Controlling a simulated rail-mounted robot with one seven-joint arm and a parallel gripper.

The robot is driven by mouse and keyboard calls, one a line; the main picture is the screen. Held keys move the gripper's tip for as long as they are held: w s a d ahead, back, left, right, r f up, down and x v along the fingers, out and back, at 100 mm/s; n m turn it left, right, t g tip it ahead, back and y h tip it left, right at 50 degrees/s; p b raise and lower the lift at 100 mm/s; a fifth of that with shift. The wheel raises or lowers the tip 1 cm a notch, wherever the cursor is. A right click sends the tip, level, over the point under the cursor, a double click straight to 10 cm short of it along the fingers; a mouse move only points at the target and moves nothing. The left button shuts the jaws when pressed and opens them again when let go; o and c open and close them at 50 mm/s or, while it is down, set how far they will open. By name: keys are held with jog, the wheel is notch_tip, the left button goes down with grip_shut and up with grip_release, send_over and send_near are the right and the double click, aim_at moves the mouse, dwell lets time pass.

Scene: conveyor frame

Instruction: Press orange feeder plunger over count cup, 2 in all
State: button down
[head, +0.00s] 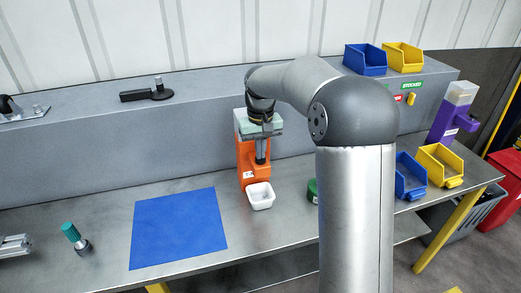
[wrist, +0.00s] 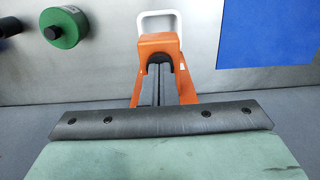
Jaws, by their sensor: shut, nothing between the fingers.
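The orange feeder (head: 246,165) stands on the bench against the grey riser. In the wrist view its orange front part (wrist: 158,43) lies just beyond my fingertips; I cannot make out the plunger separately. The white count cup (head: 260,197) stands at the feeder's foot; its rim also shows in the wrist view (wrist: 143,24). The cup's inside is partly hidden, and I see nothing in it. My gripper (head: 261,161) points down at the feeder's front, above the cup, its fingers (wrist: 160,66) shut together and empty. Whether the fingertips touch the feeder is unclear.
A green round item (wrist: 62,28) stands right of the cup in the head view. A blue mat (head: 178,228) lies left. Blue (head: 410,176) and yellow (head: 440,165) bins and a purple feeder (head: 446,124) stand right. A teal-topped tool (head: 71,233) stands far left.

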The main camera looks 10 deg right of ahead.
jog(key=shift+r+p, duration=2.65)
jog(key=shift+r, duration=0.5)
